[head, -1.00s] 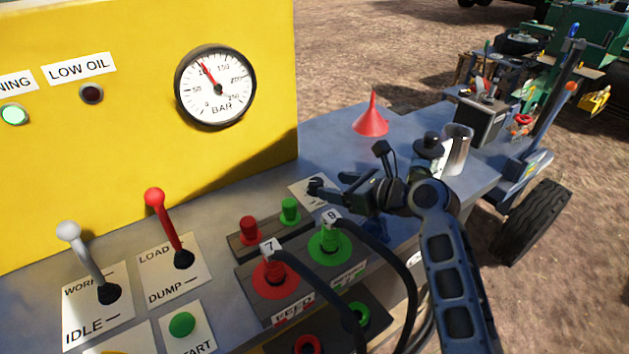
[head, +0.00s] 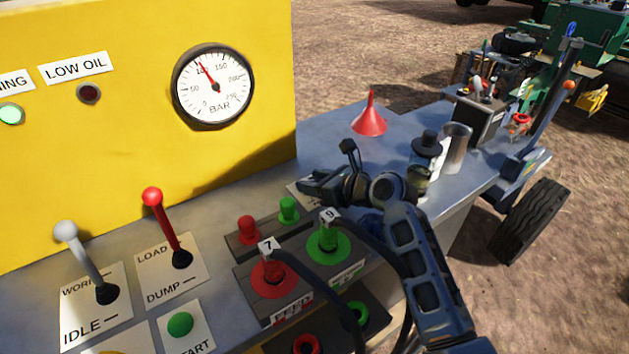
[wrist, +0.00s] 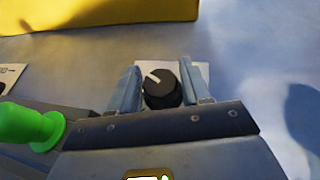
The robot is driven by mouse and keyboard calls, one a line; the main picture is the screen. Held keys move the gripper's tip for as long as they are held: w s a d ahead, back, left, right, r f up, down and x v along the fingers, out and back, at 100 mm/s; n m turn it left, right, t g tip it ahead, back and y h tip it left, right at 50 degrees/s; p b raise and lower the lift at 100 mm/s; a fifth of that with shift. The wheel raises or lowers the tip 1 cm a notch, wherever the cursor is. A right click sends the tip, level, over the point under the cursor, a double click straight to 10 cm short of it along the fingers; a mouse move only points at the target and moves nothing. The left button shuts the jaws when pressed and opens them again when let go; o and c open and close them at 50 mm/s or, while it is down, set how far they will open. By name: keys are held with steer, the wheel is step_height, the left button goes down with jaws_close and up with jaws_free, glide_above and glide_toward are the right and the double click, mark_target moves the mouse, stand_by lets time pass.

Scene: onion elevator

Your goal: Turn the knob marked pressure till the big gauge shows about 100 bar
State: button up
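The big gauge (head: 213,87) on the yellow panel is marked BAR, and its red needle points at about 100. A black knob (wrist: 162,88) with a white pointer line sits on a pale label plate (wrist: 201,72) in the wrist view. The line points to the upper left. My gripper (wrist: 160,82) has its two fingers apart, one on each side of the knob; I cannot tell whether they touch it. In the head view my gripper (head: 308,184) hides the knob and most of its plate, and any marking on it is unreadable.
Green and red capped couplings (head: 288,209) and hose plugs 7 (head: 270,271) and 9 (head: 328,239) stand close in front of my gripper. A red funnel (head: 370,117), bottle (head: 425,156) and metal cup (head: 457,148) stand behind. Two levers (head: 165,226) are at left.

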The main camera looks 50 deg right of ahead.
steer(key=c, duration=0.6)
steer(key=shift+n+y+p, duration=0.35)
steer(key=shift+n+y, duration=0.45)
steer(key=shift+y, duration=0.1)
steer(key=shift+c, duration=0.2)
steer(key=o, duration=1)
steer(key=v, duration=0.8)
steer(key=shift+w+a, duration=0.1)
steer(key=shift+w, duration=0.1)
